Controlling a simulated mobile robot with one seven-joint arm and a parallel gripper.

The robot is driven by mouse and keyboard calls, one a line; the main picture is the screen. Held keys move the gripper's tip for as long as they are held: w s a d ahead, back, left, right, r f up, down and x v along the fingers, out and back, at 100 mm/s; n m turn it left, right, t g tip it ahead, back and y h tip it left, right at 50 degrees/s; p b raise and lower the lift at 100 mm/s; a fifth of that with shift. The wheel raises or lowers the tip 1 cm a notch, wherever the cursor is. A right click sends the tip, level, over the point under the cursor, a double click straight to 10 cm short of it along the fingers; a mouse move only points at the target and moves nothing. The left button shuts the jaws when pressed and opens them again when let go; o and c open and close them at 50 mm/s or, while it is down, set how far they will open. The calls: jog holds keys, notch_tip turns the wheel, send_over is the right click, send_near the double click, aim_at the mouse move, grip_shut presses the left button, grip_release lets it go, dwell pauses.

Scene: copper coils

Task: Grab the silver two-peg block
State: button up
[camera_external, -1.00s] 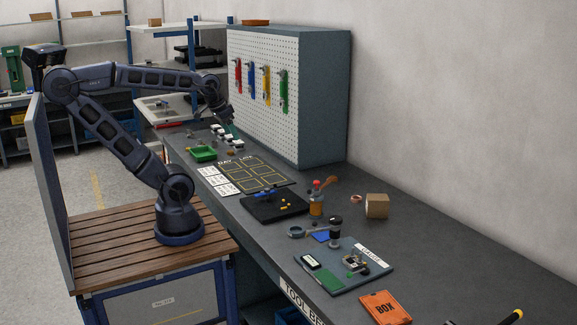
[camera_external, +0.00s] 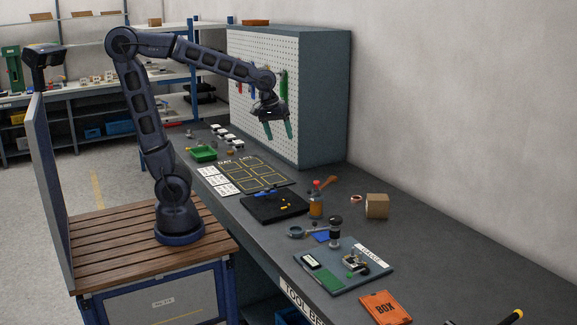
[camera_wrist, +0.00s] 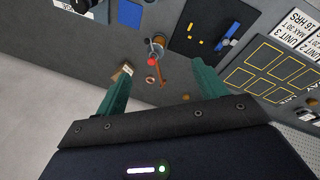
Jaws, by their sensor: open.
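My gripper (camera_external: 280,136) is open and empty, raised above the bench in front of the pegboard cabinet, with its green fingers pointing down. In the wrist view my gripper (camera_wrist: 160,70) shows its two fingers spread apart with nothing between them. I cannot pick out the silver two-peg block with certainty. A small silvery part (camera_external: 355,262) sits on the grey mat (camera_external: 330,278), too small to tell whether it has two pegs. Small grey items (camera_external: 189,134) at the far end of the bench are also too small to identify.
A black tray (camera_external: 262,213), a bottle with a red top (camera_external: 316,207), a cardboard box (camera_external: 377,206) and a dark cylinder (camera_external: 335,236) stand along the bench. A green tray (camera_external: 203,154) and several white blocks lie farther back.

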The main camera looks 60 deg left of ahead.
jog(key=w+d+f+n+g, duration=0.1)
jog(key=w+d+f+n, duration=0.15)
jog(key=d, duration=0.25)
jog(key=w+d+f+n, duration=0.1)
jog(key=w+d, duration=0.2)
jog(key=d, duration=0.2)
jog(key=n+g+y, duration=0.1)
jog(key=n+g, duration=0.1)
jog(key=n, duration=0.6)
send_over(353, 259)
notch_tip(353, 259, down, 20)
notch_tip(353, 259, down, 10)
jog(key=shift+f, duration=0.15)
jog(key=shift+d, duration=0.1)
jog(key=c, duration=1.4)
jog(key=shift+o, duration=0.2)
